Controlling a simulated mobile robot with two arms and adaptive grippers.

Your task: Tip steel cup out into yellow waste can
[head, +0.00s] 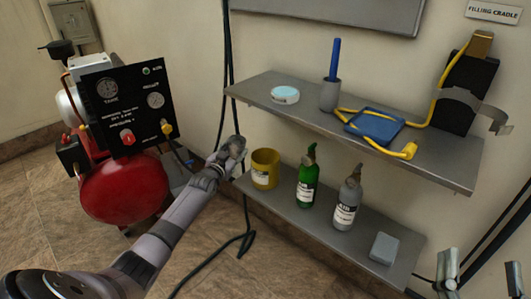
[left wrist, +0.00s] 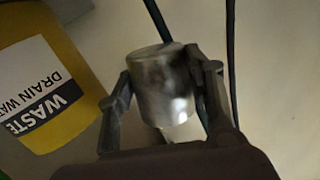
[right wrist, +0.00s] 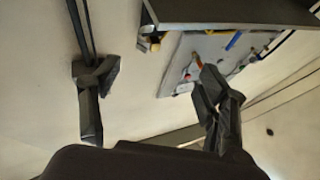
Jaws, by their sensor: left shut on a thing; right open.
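The steel cup (left wrist: 165,90) is between the fingers of my left gripper (head: 232,152), which is shut on it. In the head view the cup is small and hard to tell from the fingers. The yellow waste can (head: 265,169) stands at the left end of the lower shelf, just right of my left gripper. In the left wrist view the can (left wrist: 40,85) is beside the cup, apart from it, with its label upside down. The cup's contents are hidden, and its tilt is unclear. My right gripper (head: 480,274) is open and empty at the lower right.
The lower shelf (head: 279,203) also holds a green bottle (head: 306,184), a grey bottle (head: 346,205) and a grey block (head: 384,248). The upper shelf (head: 262,92) overhangs it. A red compressor tank (head: 125,190) stands left of my left arm. Black hoses hang behind my left gripper.

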